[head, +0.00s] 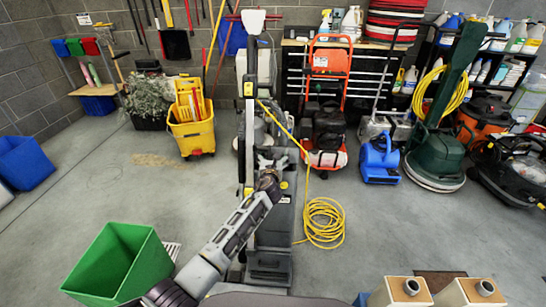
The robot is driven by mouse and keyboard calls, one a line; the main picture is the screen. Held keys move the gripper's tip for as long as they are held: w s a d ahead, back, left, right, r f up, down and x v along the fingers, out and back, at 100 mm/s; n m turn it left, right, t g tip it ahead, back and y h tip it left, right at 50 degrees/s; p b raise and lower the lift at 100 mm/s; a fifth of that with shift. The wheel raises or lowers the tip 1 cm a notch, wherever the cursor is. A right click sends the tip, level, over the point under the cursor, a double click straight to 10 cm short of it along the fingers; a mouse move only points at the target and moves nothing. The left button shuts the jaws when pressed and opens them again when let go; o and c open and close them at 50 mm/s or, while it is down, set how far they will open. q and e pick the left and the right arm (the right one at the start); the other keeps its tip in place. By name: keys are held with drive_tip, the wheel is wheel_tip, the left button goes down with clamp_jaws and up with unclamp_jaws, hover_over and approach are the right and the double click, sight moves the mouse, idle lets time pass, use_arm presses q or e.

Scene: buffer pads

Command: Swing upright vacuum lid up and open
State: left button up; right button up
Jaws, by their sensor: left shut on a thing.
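The upright vacuum (268,240) stands in the middle of the head view, dark grey and black, with a tall handle rising behind it. My left arm reaches in from the bottom, and my left gripper (268,180) is at the upper front of the vacuum body, shut on the vacuum lid. The gripper and wrist cover much of the lid, so its edge and how far it is raised cannot be made out. My right gripper is not in view.
A green bin (118,262) stands at lower left. A coiled yellow cord (323,221) lies right of the vacuum. A yellow mop bucket (192,136), a blue blower (379,160) and a green floor machine (434,158) stand farther back. Open floor lies at left and right.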

use_arm(q)
drive_tip(key=shift+d+r, duration=0.35)
drive_tip(key=shift+d, duration=0.05)
drive_tip(key=o, duration=1.1)
drive_tip(key=shift+c, duration=0.2)
drive_tip(key=shift+o, duration=0.5)
drive_tip(key=shift+w+f, duration=0.1)
drive_tip(key=shift+a+f, duration=0.1)
drive_tip(key=shift+a, duration=0.1)
drive_tip(key=shift+s, duration=0.25)
drive_tip(key=s+r, duration=0.1)
drive_tip(key=s, duration=1)
drive_tip(key=shift+s+r, duration=0.25)
drive_tip(key=shift+r, duration=0.05)
